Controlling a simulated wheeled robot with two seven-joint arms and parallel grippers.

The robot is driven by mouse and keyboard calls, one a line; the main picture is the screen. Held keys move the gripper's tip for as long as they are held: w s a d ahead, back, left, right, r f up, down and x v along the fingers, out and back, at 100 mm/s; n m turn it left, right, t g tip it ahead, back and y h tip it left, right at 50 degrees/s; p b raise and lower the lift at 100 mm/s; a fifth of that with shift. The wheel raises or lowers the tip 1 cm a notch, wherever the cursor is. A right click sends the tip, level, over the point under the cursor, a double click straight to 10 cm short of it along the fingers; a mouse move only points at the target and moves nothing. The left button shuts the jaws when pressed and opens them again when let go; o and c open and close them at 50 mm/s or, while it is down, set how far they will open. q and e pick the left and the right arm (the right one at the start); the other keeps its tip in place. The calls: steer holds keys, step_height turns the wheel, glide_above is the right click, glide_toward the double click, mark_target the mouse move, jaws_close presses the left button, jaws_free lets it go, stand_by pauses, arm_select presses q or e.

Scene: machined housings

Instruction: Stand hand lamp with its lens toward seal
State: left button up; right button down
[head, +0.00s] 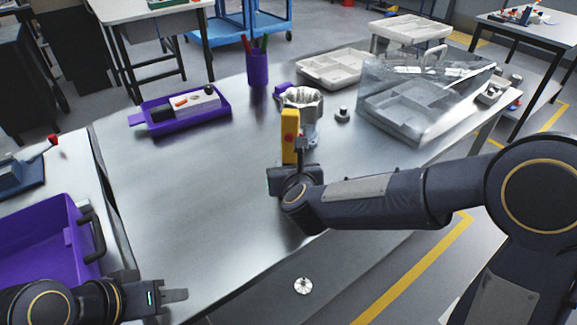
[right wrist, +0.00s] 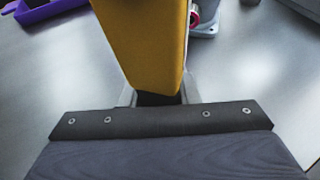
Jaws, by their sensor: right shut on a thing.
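I cannot clearly pick out the seal. My left gripper (head: 175,293) is at the lower left, away from the lamp; its finger gap is unclear.
The silvery housing (head: 303,100) stands just behind the lamp. A small grey knob-like part (head: 342,114), a clear bin (head: 400,105) and a pale tray (head: 331,70) lie right and behind. A purple tray (head: 222,109) and pen cup (head: 258,69) stand at the back. The table's left-middle is clear.

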arm_select(q)
steer(key=shift+f+b, duration=0.3)
steer(key=shift+f, duration=0.05)
arm_select(e)
steer(key=shift+f, duration=0.25)
arm_select(q)
steer(key=shift+r, duration=0.15)
arm_select(e)
steer(key=c, duration=1.1)
jaws_free()
steer(key=shift+r, duration=0.1)
arm_select(q)
steer(key=shift+r+p, duration=0.15)
steer(key=shift+p, duration=0.15)
arm_select(e)
steer(key=shift+r, duration=0.15)
arm_select(q)
steer(key=shift+r, duration=0.1)
arm_select(e)
steer(key=shift+s+r, duration=0.15)
steer(key=shift+s, duration=0.05)
arm_select(q)
steer(key=shift+r+p, duration=0.25)
steer(key=shift+p, duration=0.1)
arm_select(e)
steer(key=v, duration=1.1)
steer(key=shift+s, duration=0.25)
steer(key=shift+d, duration=0.1)
